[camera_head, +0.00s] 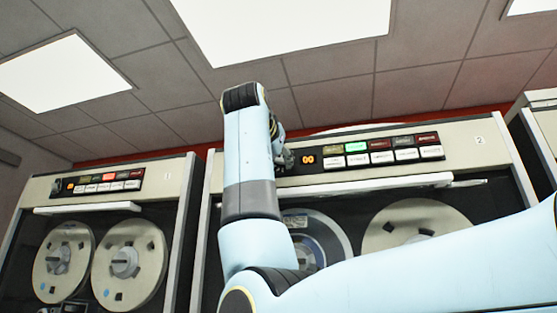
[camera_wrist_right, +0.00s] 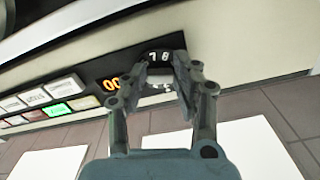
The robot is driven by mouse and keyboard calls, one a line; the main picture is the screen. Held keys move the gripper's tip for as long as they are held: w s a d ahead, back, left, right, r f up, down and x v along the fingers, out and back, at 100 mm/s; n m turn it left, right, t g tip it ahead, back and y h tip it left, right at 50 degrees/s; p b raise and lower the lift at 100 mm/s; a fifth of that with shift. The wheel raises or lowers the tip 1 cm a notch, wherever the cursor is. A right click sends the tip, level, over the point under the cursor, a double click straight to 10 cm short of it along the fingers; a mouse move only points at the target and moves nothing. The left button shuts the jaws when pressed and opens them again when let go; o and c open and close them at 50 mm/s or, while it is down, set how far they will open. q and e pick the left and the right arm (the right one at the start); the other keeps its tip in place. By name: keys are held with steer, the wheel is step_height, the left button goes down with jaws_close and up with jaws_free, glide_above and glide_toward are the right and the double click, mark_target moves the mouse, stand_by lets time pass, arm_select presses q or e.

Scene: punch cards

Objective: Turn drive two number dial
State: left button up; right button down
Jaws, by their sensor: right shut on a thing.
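The number dial (camera_wrist_right: 159,57) is a dark round knob with white digits, including 7 and 8, in the right wrist view. It sits on the black control strip of the drive marked 2 (camera_head: 466,172). My right gripper (camera_wrist_right: 165,70) is shut on the dial, with one finger on each side of it. In the head view my right gripper (camera_head: 284,158) is at the left end of that strip, and my arm and gripper hide the dial. My left gripper is not in view.
Beside the dial is an orange display (camera_head: 308,159) reading 00. Further right are rows of coloured and white buttons (camera_head: 380,150), with a green one lit. A drive marked 1 (camera_head: 150,187) stands to the left. A white handle bar (camera_head: 385,187) runs below the strip.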

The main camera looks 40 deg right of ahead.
steer(key=n, duration=0.2)
steer(key=shift+n+p, duration=0.3)
steer(key=shift+n, duration=0.1)
steer(key=shift+s+d+n+p, duration=0.1)
steer(key=shift+n+p, duration=0.2)
steer(key=shift+n, duration=1.5)
steer(key=c, duration=1)
jaws_free()
steer(key=v, duration=0.7)
steer(key=shift+s, duration=0.2)
steer(key=shift+a, duration=0.2)
